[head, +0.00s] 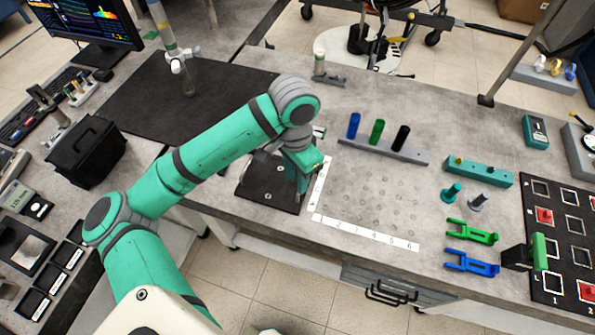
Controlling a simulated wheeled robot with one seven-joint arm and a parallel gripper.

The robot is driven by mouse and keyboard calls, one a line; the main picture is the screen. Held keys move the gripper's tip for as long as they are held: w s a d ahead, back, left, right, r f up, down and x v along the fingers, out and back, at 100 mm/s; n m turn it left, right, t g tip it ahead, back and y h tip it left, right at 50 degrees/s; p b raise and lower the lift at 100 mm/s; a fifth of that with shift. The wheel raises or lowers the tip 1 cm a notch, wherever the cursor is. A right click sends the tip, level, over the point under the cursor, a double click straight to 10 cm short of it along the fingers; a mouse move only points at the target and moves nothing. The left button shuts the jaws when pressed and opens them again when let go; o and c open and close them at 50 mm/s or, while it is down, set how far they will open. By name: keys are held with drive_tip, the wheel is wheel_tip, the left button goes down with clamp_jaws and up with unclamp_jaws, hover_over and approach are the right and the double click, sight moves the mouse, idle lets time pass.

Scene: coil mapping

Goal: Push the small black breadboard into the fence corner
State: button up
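The small black breadboard (262,192) lies flat near the table's front edge, just left of the fence. The fence is a white L-shaped strip (365,232) marked with numbers, its corner at the lower left. The breadboard's right edge is close to the fence's short side; I cannot tell whether they touch. My gripper (303,183) points down at the breadboard's right part, beside the fence's short side, and hides some of both. Its fingers are too small and covered to show their opening or any contact.
A grey rack with blue, green and black cylinders (380,147) stands behind the fence. Green (472,232) and blue (471,264) brackets lie to the right. A large black mat (150,95) lies at the back left. The speckled grey area inside the fence looks clear.

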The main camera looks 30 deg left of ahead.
sight(298, 195)
wheel_tip(298, 195, down, 9)
drive_tip(key=shift+d+r, duration=0.15)
drive_tip(key=shift+r, duration=0.05)
idle(0.3)
clamp_jaws()
idle(1.2)
drive_tip(key=shift+s+a, duration=0.2)
drive_tip(key=shift+a, duration=0.9)
drive_tip(key=shift+s+a, duration=0.25)
drive_tip(key=shift+a, duration=0.8)
drive_tip(key=shift+s+a, duration=0.2)
drive_tip(key=shift+a, duration=0.9)
drive_tip(key=shift+a+r, duration=0.1)
drive_tip(key=shift+a, duration=0.2)
drive_tip(key=shift+w, duration=0.1)
